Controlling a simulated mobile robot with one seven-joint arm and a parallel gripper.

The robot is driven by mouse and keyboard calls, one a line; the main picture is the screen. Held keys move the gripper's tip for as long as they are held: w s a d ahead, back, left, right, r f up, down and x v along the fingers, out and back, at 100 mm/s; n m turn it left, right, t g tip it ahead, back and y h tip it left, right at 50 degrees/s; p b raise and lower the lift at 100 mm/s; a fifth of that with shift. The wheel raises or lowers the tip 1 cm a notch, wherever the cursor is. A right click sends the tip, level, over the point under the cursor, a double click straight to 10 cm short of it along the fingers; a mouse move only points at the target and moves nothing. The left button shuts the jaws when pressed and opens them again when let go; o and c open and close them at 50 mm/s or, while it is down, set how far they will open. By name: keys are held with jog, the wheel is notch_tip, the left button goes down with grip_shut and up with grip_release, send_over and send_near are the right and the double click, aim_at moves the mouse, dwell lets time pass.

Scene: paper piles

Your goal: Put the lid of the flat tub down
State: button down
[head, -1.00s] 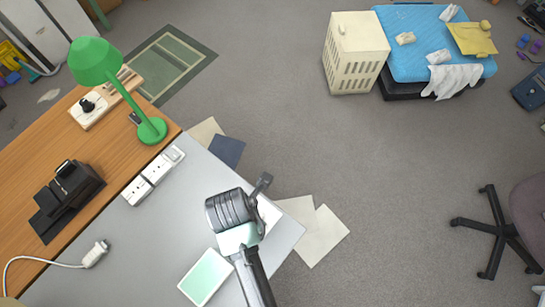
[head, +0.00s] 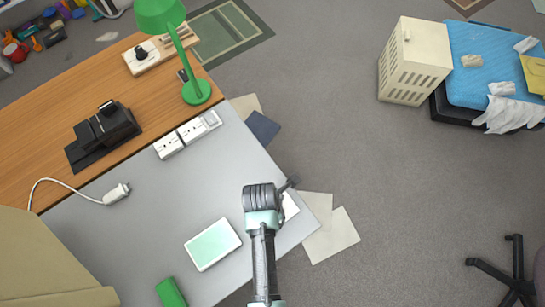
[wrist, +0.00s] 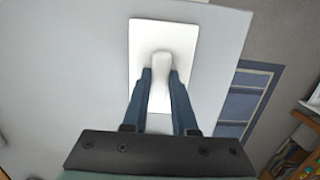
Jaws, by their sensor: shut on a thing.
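The flat tub (head: 213,245) is a shallow white-rimmed rectangular container with a pale green inside, open on the grey table. Its lid (wrist: 145,35) is a flat white rectangle with a raised handle. My gripper (wrist: 161,80) is shut on that handle in the wrist view. In the head view my gripper (head: 290,183) is near the table's right corner, to the upper right of the tub and apart from it. Part of the lid (head: 290,206) shows there beside my arm, which hides the rest. I cannot tell whether the lid touches the table.
The grey table (head: 130,235) has free room left of the tub. White power sockets (head: 187,134), a green lamp (head: 197,92) and a black device (head: 105,130) stand farther back. A green block (head: 170,292) is at the front. Papers (head: 330,235) lie on the floor beyond the table's edge.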

jog(key=shift+f, duration=0.15)
jog(key=c, duration=0.7)
grip_release()
